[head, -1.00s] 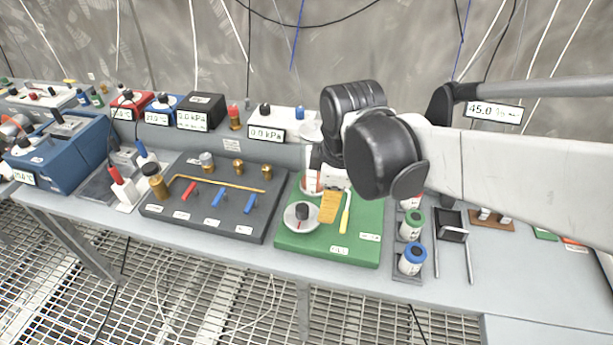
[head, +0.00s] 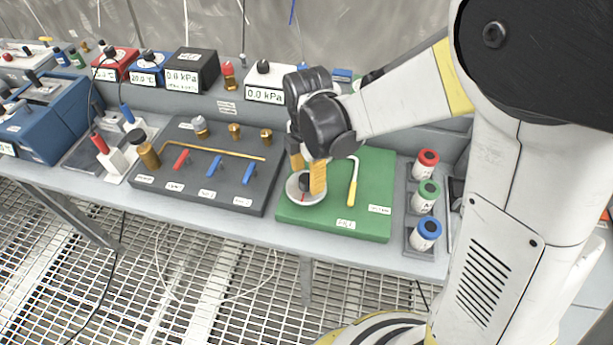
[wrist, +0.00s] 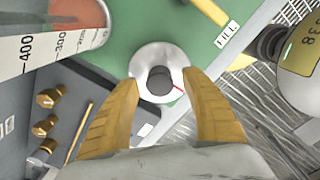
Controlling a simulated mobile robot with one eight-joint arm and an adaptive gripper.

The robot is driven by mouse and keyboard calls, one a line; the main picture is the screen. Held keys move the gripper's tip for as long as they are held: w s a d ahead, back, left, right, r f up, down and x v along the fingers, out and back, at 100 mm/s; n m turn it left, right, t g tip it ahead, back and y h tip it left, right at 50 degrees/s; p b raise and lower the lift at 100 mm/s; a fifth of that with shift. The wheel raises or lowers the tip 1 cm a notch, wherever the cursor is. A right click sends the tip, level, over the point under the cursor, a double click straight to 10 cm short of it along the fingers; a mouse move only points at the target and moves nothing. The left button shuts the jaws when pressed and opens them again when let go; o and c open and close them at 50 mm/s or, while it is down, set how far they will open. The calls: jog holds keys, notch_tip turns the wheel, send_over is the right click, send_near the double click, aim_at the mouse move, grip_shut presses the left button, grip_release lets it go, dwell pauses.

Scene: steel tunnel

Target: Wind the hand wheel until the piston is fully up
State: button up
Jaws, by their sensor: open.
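The hand wheel (head: 293,190) is a small silver disc on the green board (head: 372,205); the wrist view shows it whole (wrist: 146,62), with a black centre knob (wrist: 159,82) and a red mark. My gripper (head: 308,177) is over the wheel, its two orange fingers apart. In the wrist view my gripper (wrist: 160,80) has one fingertip on each side of the wheel; I cannot tell whether they touch it. A graduated cylinder (wrist: 52,27) with a reddish inside and numbers shows at the wrist view's upper left. I cannot make out the piston in the head view.
A yellow-handled lever (head: 352,188) lies right of the wheel on the green board. A dark valve board (head: 195,190) with brass fittings stands left. Several capped bottles (head: 424,196) stand right, near my arm. A 0.0 kPa gauge (head: 268,88) stands behind.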

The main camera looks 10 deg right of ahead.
jog(key=shift+f, duration=0.7)
jog(key=c, duration=1.2)
